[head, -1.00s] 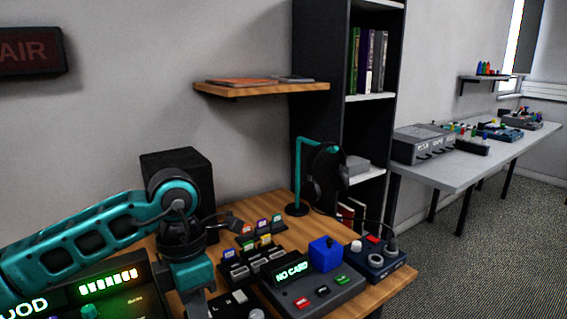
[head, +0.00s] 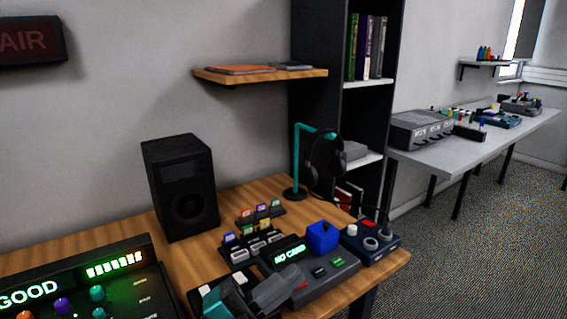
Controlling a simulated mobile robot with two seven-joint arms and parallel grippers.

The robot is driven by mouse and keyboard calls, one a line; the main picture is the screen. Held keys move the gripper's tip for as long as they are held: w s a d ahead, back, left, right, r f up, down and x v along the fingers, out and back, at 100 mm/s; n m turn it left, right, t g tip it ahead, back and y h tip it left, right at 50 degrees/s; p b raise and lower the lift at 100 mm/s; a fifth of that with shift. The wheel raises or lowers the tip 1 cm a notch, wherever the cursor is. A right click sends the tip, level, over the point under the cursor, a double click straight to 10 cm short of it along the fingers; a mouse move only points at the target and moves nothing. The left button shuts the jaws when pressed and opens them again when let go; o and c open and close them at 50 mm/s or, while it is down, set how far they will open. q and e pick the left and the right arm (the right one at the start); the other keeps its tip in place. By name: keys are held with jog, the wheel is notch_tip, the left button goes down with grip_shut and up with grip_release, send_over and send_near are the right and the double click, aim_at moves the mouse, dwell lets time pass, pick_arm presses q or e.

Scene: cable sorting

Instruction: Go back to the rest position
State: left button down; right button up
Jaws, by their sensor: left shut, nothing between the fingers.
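My left gripper (head: 274,289), teal and grey, is low at the bottom of the head view, in front of the card reader. It is shut with nothing held, and its arm is mostly out of frame below. The grey card reader (head: 340,273) lights "NO CARD" and has a blue block (head: 322,237) on its top. Part of its front left is hidden by my gripper. My right gripper is not in view.
A mixing console (head: 125,270) showing "GOOD" is at the left. A black speaker (head: 180,187), card racks (head: 255,245), a teal headphone stand (head: 296,160) and a navy knob box (head: 383,243) stand on the wooden desk (head: 100,227). A grey table (head: 460,155) is farther right.

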pick_arm(q)
jog(key=w+a+f+n+t+y, duration=0.2)
jog(key=a+f+n+t+y, duration=0.55)
jog(key=n, duration=0.45)
jog(key=s+a+f+n+g+y, duration=0.3)
jog(key=s+a+f+n+y, duration=0.2)
jog(key=f, duration=0.5)
jog(key=s+a+f+n+g+y+p, duration=0.1)
jog(key=s+a+f+n+g+y, duration=0.3)
jog(key=f, duration=0.6)
jog(key=s+a+n+y, duration=0.1)
jog(key=s+y, duration=0.1)
jog(key=s, duration=0.1)
jog(key=shift+s+a+n, duration=0.15)
jog(key=shift+n, duration=0.25)
jog(key=shift+g, duration=0.25)
